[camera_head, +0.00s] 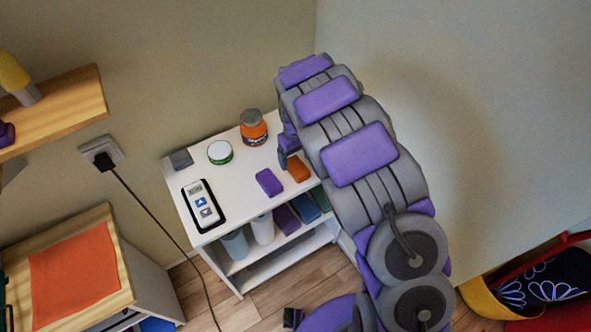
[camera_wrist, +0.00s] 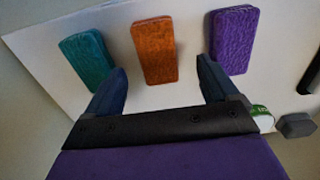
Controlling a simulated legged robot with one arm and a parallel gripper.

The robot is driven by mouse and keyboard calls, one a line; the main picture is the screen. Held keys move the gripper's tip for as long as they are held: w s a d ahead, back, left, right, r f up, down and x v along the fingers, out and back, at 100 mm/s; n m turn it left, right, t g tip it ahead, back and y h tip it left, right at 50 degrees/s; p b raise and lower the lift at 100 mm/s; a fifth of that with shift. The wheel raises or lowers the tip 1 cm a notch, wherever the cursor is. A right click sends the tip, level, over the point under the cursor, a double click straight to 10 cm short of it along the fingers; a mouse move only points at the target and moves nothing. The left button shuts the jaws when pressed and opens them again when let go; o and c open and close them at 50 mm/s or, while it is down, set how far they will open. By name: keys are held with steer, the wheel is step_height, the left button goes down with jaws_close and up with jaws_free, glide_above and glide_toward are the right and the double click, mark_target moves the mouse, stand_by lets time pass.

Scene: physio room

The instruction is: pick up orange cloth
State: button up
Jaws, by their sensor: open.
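A small orange folded cloth (camera_head: 298,168) lies on the white shelf unit's top (camera_head: 235,185), near its right edge. In the wrist view the orange cloth (camera_wrist: 154,50) lies ahead of and between the fingers of my gripper (camera_wrist: 160,68), apart from both. My gripper is open and empty. In the head view my gripper (camera_head: 288,155) is just above the right edge of the top, beside the orange cloth, partly hidden by my arm. A purple folded cloth (camera_head: 269,182) lies left of the orange one; it also shows in the wrist view (camera_wrist: 233,38).
A teal folded cloth (camera_wrist: 87,58) lies near the left finger. An orange bottle (camera_head: 253,128), a green-and-white tin (camera_head: 220,152), a white device (camera_head: 203,206) and a grey block (camera_head: 181,160) share the top. A flat orange sheet (camera_head: 75,275) covers a wooden cabinet.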

mark_target(296, 166)
steer(key=shift+d+f, duration=0.3)
steer(key=shift+f, duration=0.25)
step_height(296, 166, down, 4)
steer(key=shift+w+a+r+b, duration=0.1)
steer(key=shift+w+a+b, duration=0.05)
steer(key=shift+b, duration=0.6)
steer(key=shift+a+f, duration=0.25)
steer(key=shift+d+r, duration=0.1)
steer(key=shift+d, duration=0.2)
steer(key=c, duration=0.5)
steer(key=shift+a, duration=0.15)
steer(key=c, duration=0.6)
